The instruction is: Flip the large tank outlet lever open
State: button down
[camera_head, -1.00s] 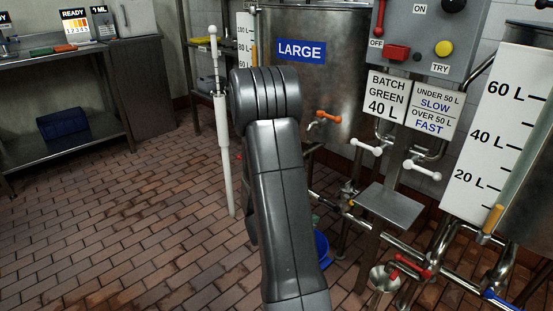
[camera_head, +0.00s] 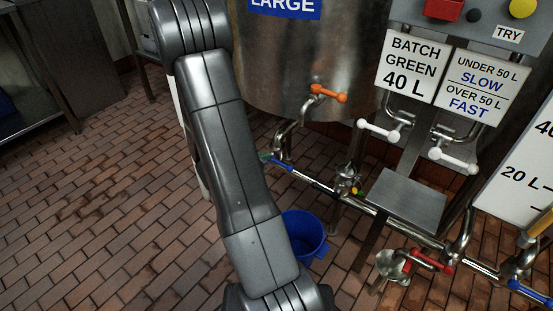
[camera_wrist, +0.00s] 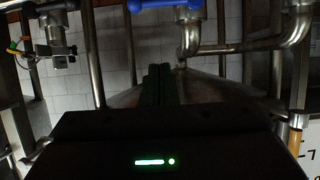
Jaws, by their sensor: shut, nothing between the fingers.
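The large tank (camera_head: 290,85) is a metal vessel with a blue "LARGE" sign. An orange lever (camera_head: 328,94) sits on the tap at its lower front. A blue lever (camera_head: 280,163) is on the pipe below the tank. No label marks either lever as the outlet. My gripper (camera_wrist: 158,72) shows in the wrist view as dark fingers close together, shut and empty. A blue handle (camera_wrist: 165,4) is at the top edge there, apart from the fingers. In the head view my arm hides the gripper.
White levers (camera_head: 378,130) stand right of the tank beside a metal plate (camera_head: 407,199). A red lever (camera_head: 431,261) is low on the pipework. A blue bucket (camera_head: 303,235) stands on the brick floor, partly behind my arm.

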jog(key=b, duration=0.4)
send_over(279, 162)
jog(key=s, duration=0.2)
notch_tip(279, 162, down, 5)
jog(key=shift+a+f+b, duration=0.1)
jog(key=shift+f+b, duration=0.85)
jog(key=shift+f, duration=0.65)
jog(key=shift+f, duration=0.1)
jog(key=shift+s, duration=0.15)
jog(key=shift+f+m, duration=0.15)
jog(key=shift+m, duration=0.15)
